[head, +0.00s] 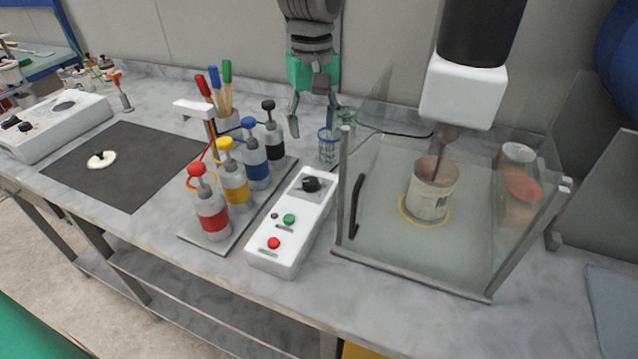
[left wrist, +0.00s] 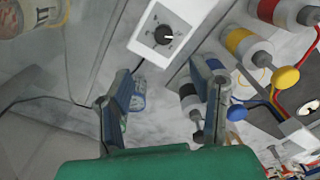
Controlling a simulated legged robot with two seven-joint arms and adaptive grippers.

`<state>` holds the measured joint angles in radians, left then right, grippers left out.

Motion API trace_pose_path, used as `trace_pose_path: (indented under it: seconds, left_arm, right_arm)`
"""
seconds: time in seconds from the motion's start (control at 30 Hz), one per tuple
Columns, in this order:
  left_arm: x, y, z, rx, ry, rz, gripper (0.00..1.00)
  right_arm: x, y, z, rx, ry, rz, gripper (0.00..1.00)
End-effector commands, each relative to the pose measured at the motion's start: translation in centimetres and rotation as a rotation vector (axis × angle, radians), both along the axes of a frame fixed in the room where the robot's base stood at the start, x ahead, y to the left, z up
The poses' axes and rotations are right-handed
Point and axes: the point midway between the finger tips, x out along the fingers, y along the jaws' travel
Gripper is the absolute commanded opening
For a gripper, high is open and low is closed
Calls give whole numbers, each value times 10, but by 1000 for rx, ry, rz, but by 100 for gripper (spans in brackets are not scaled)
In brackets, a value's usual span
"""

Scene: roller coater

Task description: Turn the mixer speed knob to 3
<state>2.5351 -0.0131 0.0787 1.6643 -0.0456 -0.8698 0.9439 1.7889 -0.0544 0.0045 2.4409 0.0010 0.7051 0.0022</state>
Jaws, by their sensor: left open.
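The mixer speed knob (head: 311,184) is a black dial at the back end of a white control box (head: 287,235). A green button (head: 289,219) and a red button (head: 274,243) sit nearer the front of the box. In the left wrist view the knob (left wrist: 163,35) shows at the top, with a light pointer mark; its setting is too small to read. My left gripper (head: 312,118) hangs open and empty, behind and above the knob, apart from it. In the left wrist view its fingers (left wrist: 166,104) are spread below the knob. My right gripper is out of view.
Pump bottles with red (head: 212,212), yellow (head: 234,182), blue and black tops stand left of the box. A clear enclosure (head: 352,205) with a can (head: 432,190) under the mixer (head: 462,90) stands right. A blue-rimmed glass (head: 328,148) stands behind the box.

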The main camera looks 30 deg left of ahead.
Motion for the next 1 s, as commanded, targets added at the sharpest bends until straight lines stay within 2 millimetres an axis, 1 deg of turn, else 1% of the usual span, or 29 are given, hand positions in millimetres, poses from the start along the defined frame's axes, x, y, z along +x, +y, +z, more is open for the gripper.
trace_pose_path:
  seconds: [0.03,0.17,0.27,0.5,0.6,0.7,0.8,1.0]
  left_arm:
    - [0,1,-5,-1,1,1,49]
    - [-2,3,-18,-3,1,1,49]
    - [-3,3,-37,-4,3,1,49]
    - [-1,1,-90,-2,6,0,49]
    - [-2,0,-108,0,4,-1,49]
    - [-2,-1,-121,1,2,0,49]
    - [-2,0,-131,0,0,1,49]
    - [-1,1,-138,-1,-1,1,49]
  right_arm:
    - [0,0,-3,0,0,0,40]
    - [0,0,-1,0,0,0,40]
    - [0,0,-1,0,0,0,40]
    - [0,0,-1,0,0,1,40]
    - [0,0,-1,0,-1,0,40]
    - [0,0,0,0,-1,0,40]
    - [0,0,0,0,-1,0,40]
    - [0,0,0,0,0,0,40]
